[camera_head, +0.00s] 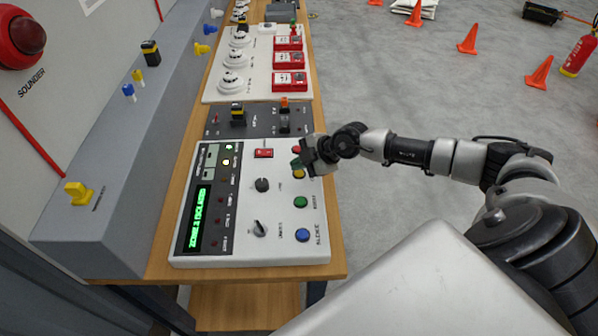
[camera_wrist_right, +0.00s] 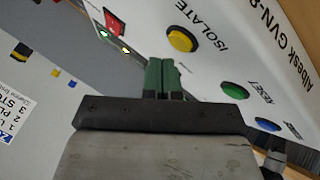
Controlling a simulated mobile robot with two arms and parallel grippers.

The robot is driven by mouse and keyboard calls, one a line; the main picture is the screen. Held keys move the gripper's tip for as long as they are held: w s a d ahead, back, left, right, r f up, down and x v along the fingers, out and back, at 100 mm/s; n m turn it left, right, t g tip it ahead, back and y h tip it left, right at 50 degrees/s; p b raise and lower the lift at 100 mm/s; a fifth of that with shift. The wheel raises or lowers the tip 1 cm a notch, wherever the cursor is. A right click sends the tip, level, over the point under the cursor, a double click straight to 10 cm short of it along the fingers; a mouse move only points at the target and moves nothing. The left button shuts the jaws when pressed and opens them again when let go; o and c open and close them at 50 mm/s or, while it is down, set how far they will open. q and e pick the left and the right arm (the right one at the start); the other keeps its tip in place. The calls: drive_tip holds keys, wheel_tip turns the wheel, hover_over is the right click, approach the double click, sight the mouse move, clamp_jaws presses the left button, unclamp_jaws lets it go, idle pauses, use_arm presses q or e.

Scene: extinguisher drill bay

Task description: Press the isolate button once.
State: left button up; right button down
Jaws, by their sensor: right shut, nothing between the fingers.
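The isolate button is a round yellow button (camera_wrist_right: 182,39) in a dark ring, with ISOLATE printed beside it in the right wrist view. In the head view the yellow button (camera_head: 299,174) is partly covered by my right gripper (camera_head: 297,163). It sits on a white control panel (camera_head: 280,250). My right gripper's green fingers (camera_wrist_right: 162,66) are shut and empty, with their tips just short of the button in the wrist view. I cannot tell their height above the panel. My left gripper is not in view.
A green button (camera_head: 301,202) and a blue button (camera_head: 302,235) are in line with the yellow one. A red switch (camera_head: 264,153), two dark knobs and a lit green display (camera_head: 200,217) share the panel. Red call points (camera_head: 290,81) stand farther along the wooden bench (camera_head: 160,250).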

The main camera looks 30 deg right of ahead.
sight(299, 175)
drive_tip(key=shift+f, duration=0.1)
drive_tip(key=shift+f, duration=0.25)
drive_tip(key=shift+f, duration=0.5)
idle(0.7)
drive_tip(key=shift+r+p, duration=0.9)
drive_tip(key=shift+p, duration=0.55)
wheel_tip(299, 175, up, 5)
drive_tip(key=p, duration=0.6)
